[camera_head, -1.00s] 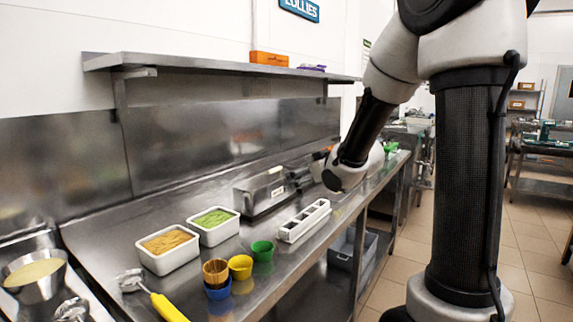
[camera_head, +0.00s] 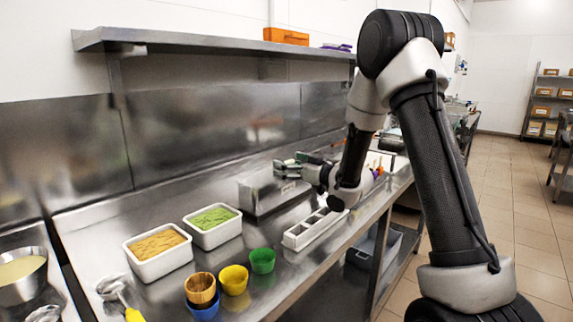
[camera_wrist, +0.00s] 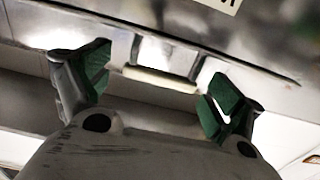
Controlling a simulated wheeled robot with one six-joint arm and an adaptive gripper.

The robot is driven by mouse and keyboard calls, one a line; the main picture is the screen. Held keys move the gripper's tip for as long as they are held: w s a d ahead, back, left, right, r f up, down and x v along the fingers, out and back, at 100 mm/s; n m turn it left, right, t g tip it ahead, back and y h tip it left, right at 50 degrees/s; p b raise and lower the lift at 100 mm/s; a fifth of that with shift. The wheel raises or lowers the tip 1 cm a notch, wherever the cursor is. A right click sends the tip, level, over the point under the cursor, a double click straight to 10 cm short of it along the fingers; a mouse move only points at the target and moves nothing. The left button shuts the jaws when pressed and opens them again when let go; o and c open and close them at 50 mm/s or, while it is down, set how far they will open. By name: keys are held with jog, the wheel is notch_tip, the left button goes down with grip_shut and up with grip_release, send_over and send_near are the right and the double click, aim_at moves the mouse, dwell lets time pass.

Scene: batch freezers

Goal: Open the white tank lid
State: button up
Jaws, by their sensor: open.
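A long steel box (camera_head: 262,196) with a closed top stands on the steel counter. I take it for the tank with the lid, though it looks grey rather than white. My gripper (camera_head: 292,167) hovers at the box's upper right end in the head view. In the wrist view my gripper (camera_wrist: 160,78) is open, with a green-padded finger on each side. A pale bar handle (camera_wrist: 160,80) on a steel face (camera_wrist: 190,45) lies between the fingers, apparently untouched. The depth between fingers and handle is hard to tell. My gripper hides part of the box's right end.
A white divided tray (camera_head: 314,229) lies right in front of the box. Two white tubs of orange (camera_head: 160,262) and green (camera_head: 213,233) food and several small cups stand at the left. A shelf (camera_head: 200,42) overhangs the back.

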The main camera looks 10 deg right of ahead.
jog(key=shift+w+a, duration=0.4)
jog(key=shift+w, duration=0.1)
jog(key=shift+c, duration=0.2)
jog(key=c, duration=1.4)
jog(key=shift+a+r, duration=0.1)
